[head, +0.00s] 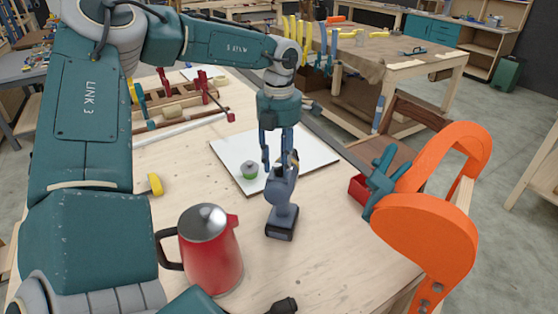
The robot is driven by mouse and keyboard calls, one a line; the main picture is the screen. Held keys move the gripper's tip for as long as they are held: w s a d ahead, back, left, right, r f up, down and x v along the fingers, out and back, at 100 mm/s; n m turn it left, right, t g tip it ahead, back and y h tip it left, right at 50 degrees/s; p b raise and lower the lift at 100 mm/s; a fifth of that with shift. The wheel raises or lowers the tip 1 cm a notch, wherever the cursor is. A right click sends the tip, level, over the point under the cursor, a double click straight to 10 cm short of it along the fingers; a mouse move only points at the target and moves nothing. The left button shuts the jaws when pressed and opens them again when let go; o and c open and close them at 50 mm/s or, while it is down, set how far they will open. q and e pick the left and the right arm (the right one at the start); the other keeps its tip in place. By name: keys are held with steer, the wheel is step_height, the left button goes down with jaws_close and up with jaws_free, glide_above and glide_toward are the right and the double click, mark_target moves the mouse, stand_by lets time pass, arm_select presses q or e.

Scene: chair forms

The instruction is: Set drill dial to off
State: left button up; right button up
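A dark blue-grey drill (283,198) stands upright on its battery base on the pale wooden workbench, at the near edge of a white board. My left gripper (278,160) points down from above at the drill's top. Its two fingers are apart, one at the left of the drill's upper end and one behind or beside it. I cannot tell whether they touch it. The drill's dial is too small to make out, and the gripper partly hides the drill's top.
A small green round object (249,171) sits on the white board (231,150), left of the drill. A red kettle (211,252) stands close in front at left. Red clamps (207,88) lie behind.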

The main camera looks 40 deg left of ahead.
arm_select(q)
jaws_close()
steer(key=shift+f+n+b, duration=0.1)
steer(key=shift+n+b, duration=0.2)
steer(key=shift+b, duration=0.35)
steer(key=n+b, duration=0.1)
steer(key=b, duration=0.1)
steer(key=shift+f+n+b, duration=0.1)
steer(key=shift+n+b, duration=0.2)
steer(key=shift+n, duration=0.1)
steer(key=shift+s+n+b, duration=0.1)
steer(key=shift+n+b, duration=0.8)
steer(key=shift+n, duration=0.1)
steer(key=shift+r+n+b, duration=0.2)
steer(key=shift+n+b, duration=0.3)
steer(key=shift+n, duration=0.2)
